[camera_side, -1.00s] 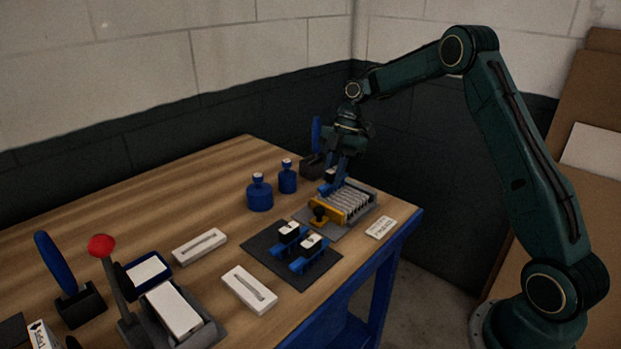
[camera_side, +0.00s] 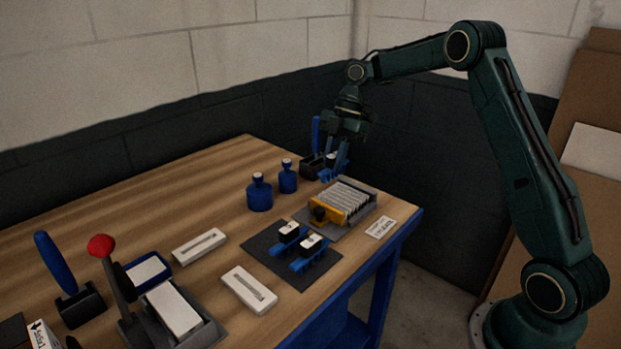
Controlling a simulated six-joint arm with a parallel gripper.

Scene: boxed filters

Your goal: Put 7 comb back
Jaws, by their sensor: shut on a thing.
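My gripper (camera_side: 337,160) is shut on a blue comb (camera_side: 329,172) with a black and white top. It holds this comb just behind the filter box, near the table's back corner; whether the comb touches the table I cannot tell. Two similar blue combs, a left one (camera_side: 284,240) and a right one (camera_side: 304,264), sit on a dark mat (camera_side: 263,262) in front of the box. The filter box (camera_side: 326,217) has a yellow front with a black knob and holds a row of pale pleated filters. The number 7 cannot be read on any comb.
A dark stand with a blue handle (camera_side: 316,135) is close to my gripper's left. Two blue bottles (camera_side: 260,194) (camera_side: 288,178) stand left of the box. A small label card (camera_side: 381,228) lies at the right edge. A red-knobbed lever (camera_side: 101,246) stands front left. The table's (camera_side: 165,185) back left is clear.

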